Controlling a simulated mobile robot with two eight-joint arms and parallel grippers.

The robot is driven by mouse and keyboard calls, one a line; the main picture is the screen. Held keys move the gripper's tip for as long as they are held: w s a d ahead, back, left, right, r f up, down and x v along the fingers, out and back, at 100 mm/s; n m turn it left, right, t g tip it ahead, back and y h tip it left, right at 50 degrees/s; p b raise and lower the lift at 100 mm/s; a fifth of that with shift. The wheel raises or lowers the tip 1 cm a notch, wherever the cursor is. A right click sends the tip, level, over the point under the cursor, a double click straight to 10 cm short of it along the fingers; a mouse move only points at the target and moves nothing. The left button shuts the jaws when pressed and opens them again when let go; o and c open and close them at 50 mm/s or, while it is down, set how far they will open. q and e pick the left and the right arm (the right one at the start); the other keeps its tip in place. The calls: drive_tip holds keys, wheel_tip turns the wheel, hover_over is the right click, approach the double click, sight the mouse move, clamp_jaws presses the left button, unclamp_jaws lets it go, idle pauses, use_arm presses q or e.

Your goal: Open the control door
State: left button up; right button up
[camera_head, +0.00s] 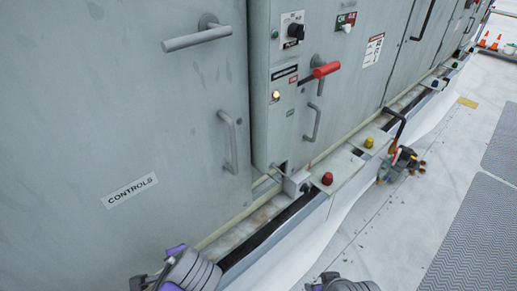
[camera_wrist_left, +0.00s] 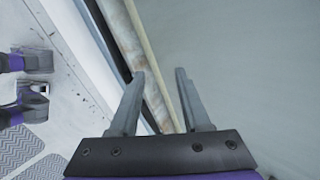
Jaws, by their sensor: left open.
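The control door (camera_head: 110,120) is the large grey panel on the left in the head view, marked by a CONTROLS label (camera_head: 130,190). It looks shut. A grey lever handle (camera_head: 197,38) sticks out near its top, and a vertical pull handle (camera_head: 230,142) sits lower by its right edge. My left gripper (camera_head: 141,282) is at the bottom edge, below the label and apart from both handles. In the left wrist view its fingers (camera_wrist_left: 160,76) are spread and empty, with a plain grey surface beyond. My right gripper (camera_head: 322,283) is partly cut off at the bottom, its jaws unclear.
The neighbouring cabinet has a red handle (camera_head: 326,69), a black knob (camera_head: 296,31) and a pull handle (camera_head: 313,122). A ledge with a red button (camera_head: 327,179) and yellow button (camera_head: 369,142) juts out below. Open floor (camera_head: 400,230) lies to the right, with orange cones far back.

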use_arm(q)
drive_tip(key=w+d+r+m+t+y+b, duration=0.1)
drive_tip(key=w+d+r+m+t+y, duration=0.15)
drive_tip(key=w+d+r+m, duration=0.45)
drive_tip(key=m+t+b, duration=0.2)
drive_tip(key=m+t, duration=0.6)
drive_tip(key=m, duration=0.3)
approach(235, 150)
drive_tip(key=shift+y, duration=0.25)
drive_tip(key=x, duration=1)
drive_tip(key=shift+w+p, duration=0.35)
drive_tip(key=shift+p, duration=0.05)
clamp_jaws()
